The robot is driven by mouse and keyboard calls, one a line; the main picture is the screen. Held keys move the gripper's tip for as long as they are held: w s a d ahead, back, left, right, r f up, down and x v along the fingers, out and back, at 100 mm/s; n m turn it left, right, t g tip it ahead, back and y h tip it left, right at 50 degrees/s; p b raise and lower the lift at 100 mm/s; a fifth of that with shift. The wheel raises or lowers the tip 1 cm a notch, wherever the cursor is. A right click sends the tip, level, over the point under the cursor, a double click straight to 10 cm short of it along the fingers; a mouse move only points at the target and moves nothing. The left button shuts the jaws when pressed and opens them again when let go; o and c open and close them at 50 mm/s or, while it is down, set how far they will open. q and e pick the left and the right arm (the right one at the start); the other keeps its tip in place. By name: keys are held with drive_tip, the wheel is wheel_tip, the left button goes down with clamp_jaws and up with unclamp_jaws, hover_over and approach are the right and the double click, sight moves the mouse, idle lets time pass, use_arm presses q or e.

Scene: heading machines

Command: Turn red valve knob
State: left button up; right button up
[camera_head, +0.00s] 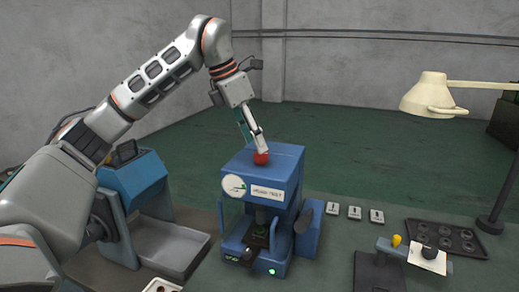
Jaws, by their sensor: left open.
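The red knob (261,158) sits on top of the blue machine (284,163) in the middle of the view. My left gripper (258,143) reaches down from above with its fingertips right at the knob. The fingers are open; whether they touch the knob cannot be told from this angle. The fingers hide the upper part of the knob. My right gripper is not in view.
A second blue machine with a grey tray (168,248) stands at the left. At the right are a dark tray (447,238), a small lever device (384,245) and a cream lamp (432,93). Several small white labelled plates (354,212) lie behind.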

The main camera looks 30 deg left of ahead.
sight(261, 158)
use_arm(q)
drive_tip(key=shift+x, duration=1.9)
drive_tip(key=c, duration=1.1)
